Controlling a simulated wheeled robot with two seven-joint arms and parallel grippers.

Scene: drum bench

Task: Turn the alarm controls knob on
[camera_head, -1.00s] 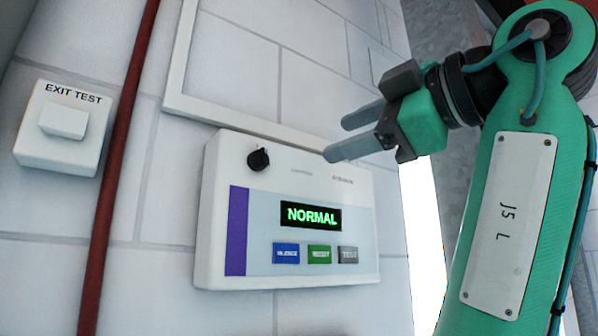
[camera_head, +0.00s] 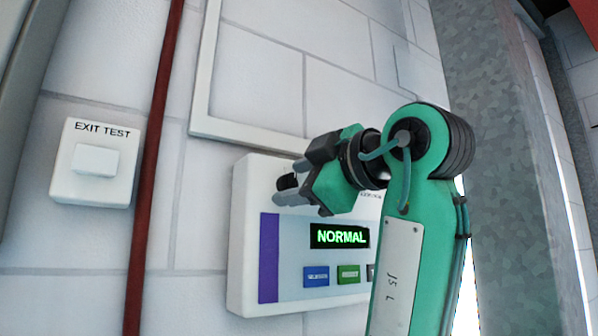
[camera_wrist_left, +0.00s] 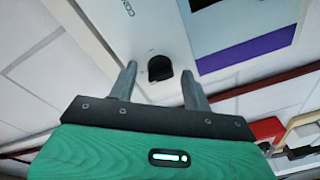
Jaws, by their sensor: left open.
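The alarm control panel (camera_head: 250,225) is a white box on the wall with a green "NORMAL" display (camera_head: 340,236) and a purple strip. The black knob (camera_head: 286,182) sits at its upper left, partly hidden by my left gripper in the head view. My left gripper (camera_head: 283,190) is open, its two grey fingers at the knob. In the left wrist view the knob (camera_wrist_left: 160,68) shows between the open fingertips (camera_wrist_left: 160,78); I cannot tell whether they touch it. My right gripper is not in view.
A white "EXIT TEST" box (camera_head: 96,162) is on the wall at the left. A dark red pipe (camera_head: 152,170) runs down between it and the panel. Blue (camera_head: 316,276) and green (camera_head: 348,274) buttons sit below the display. A white frame (camera_head: 250,135) is above the panel.

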